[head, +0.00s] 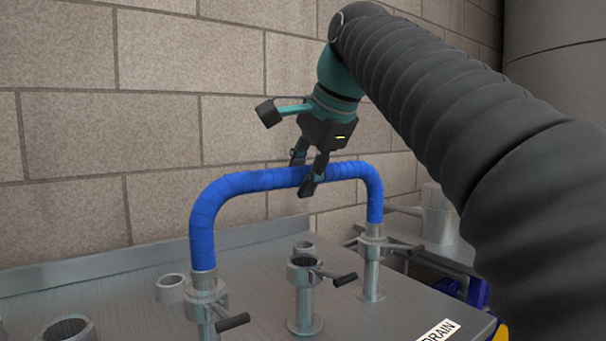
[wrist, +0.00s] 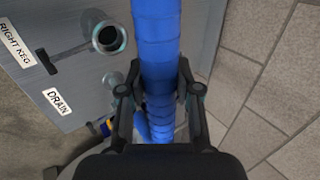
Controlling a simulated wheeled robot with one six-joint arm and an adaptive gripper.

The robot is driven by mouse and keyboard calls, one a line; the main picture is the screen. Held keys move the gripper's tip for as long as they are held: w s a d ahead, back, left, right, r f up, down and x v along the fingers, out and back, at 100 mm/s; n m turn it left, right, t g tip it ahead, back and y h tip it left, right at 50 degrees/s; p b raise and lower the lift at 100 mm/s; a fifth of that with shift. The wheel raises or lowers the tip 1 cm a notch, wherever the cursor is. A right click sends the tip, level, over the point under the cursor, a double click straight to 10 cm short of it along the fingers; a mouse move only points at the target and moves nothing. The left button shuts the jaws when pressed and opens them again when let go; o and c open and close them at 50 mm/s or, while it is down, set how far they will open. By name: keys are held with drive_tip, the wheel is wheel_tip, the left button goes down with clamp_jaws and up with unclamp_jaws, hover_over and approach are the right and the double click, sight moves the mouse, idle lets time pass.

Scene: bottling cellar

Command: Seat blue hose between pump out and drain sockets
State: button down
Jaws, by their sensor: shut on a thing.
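The blue hose (head: 245,183) is bent into an upright arch above the steel bench in the head view. My gripper (head: 304,175) is shut on the hose near the middle of its top span. The hose's left end meets the left socket (head: 207,297), and its right end meets the right socket (head: 371,262). I cannot tell how deep either end sits. In the wrist view the hose (wrist: 156,45) runs between my fingers (wrist: 160,92). A DRAIN label (head: 437,331) is at the bench's front edge and also shows in the wrist view (wrist: 57,101).
An empty middle socket (head: 303,280) with a black-tipped lever stands between the hose ends. Short open pipes (head: 171,289) rise from the bench at left. A brick wall (head: 70,130) is close behind. A RIGHT KEG label (wrist: 16,44) shows in the wrist view.

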drive_tip(key=c, duration=0.7)
unclamp_jaws()
drive_tip(key=shift+f, duration=0.1)
